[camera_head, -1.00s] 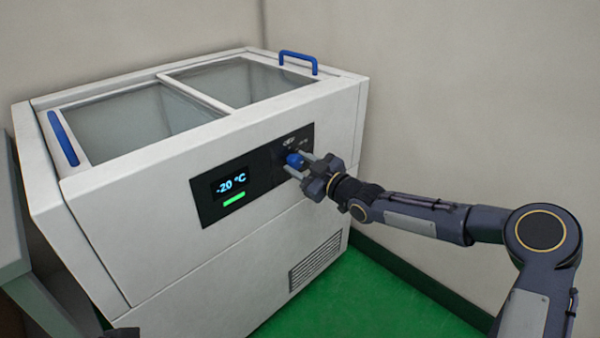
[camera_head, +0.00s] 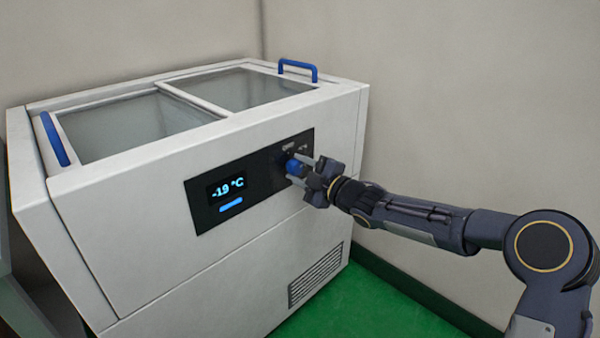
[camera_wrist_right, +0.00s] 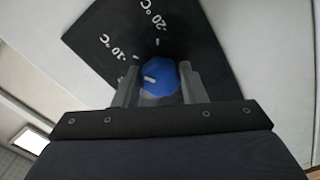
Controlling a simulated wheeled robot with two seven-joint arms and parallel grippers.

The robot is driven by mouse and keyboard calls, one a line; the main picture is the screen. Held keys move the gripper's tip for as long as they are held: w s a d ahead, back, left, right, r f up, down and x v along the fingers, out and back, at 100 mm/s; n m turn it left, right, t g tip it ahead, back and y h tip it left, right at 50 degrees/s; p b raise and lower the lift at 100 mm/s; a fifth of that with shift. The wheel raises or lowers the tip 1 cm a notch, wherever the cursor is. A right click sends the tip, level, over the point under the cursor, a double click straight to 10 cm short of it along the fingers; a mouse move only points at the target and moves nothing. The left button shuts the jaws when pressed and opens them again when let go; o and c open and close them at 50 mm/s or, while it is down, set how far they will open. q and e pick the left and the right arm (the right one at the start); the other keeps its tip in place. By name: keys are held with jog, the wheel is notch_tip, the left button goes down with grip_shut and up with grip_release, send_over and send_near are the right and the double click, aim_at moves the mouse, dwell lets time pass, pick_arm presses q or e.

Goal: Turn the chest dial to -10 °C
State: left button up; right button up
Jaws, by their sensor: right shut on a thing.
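The white chest freezer (camera_head: 140,190) has a black front panel (camera_head: 197,212). Its display (camera_head: 228,190) shows what looks like -19 °C; a decimal point cannot be ruled out. A blue bar glows under the digits. The blue dial (camera_head: 293,168) is at the panel's right. My right gripper (camera_head: 300,170) is shut on it. In the right wrist view the dial (camera_wrist_right: 160,76) is between the two fingers. The -20 °C label (camera_wrist_right: 152,20) is further right. My left gripper is out of view.
Two glass lids with blue handles (camera_head: 298,66) close the freezer's top. A vent grille (camera_head: 315,275) is low on its front. A wall is close behind and to the right. Green floor (camera_head: 370,310) is clear in front.

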jog(key=shift+f, duration=0.1)
dwell(0.3)
jog(key=o, duration=1)
jog(key=shift+p+v, duration=0.8)
jog(key=shift+v, duration=3.1)
jog(key=shift+d, duration=0.1)
